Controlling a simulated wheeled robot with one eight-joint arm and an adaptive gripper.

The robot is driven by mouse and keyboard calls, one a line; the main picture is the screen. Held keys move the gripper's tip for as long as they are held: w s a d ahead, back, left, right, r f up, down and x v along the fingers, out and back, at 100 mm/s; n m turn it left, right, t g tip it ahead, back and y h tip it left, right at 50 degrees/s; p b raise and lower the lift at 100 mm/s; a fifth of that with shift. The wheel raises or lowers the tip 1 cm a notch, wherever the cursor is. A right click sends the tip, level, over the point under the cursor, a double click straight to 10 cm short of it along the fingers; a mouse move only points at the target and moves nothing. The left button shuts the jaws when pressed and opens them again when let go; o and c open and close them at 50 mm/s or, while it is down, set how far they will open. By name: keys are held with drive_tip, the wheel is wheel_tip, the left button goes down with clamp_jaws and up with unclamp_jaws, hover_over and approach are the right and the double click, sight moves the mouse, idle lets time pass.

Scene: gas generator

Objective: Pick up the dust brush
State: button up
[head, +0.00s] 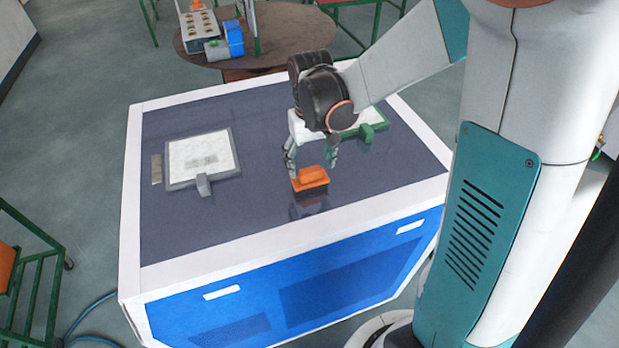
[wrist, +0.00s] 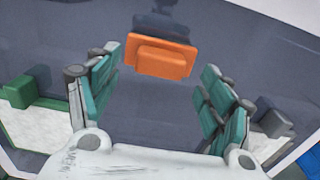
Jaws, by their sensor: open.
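The dust brush appears to be the orange block-like piece (head: 311,179) with a raised grip, lying on the dark tabletop near the front of the table. Its dark underside faces the table. In the wrist view the orange brush (wrist: 162,56) sits ahead of and between the fingers, towards the top of the picture. My gripper (head: 312,165) hangs above the table with its fingers pointing down, close to the brush. In the wrist view my gripper (wrist: 160,95) is open, its teal-padded fingers wide apart with nothing between the pads.
A grey-framed clipboard-like panel (head: 203,160) lies on the left of the table (head: 260,240). A similar green one (head: 371,130) lies behind my gripper. A round brown table (head: 285,35) behind holds a box and a blue item. A green cart (head: 35,265) stands left.

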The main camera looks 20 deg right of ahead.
sight(310, 170)
drive_tip(key=shift+f, duration=1.85)
drive_tip(key=c, duration=1.3)
drive_tip(key=shift+o, duration=0.2)
drive_tip(key=shift+r, duration=0.15)
wheel_tip(310, 170, up, 20)
drive_tip(key=shift+s, duration=0.1)
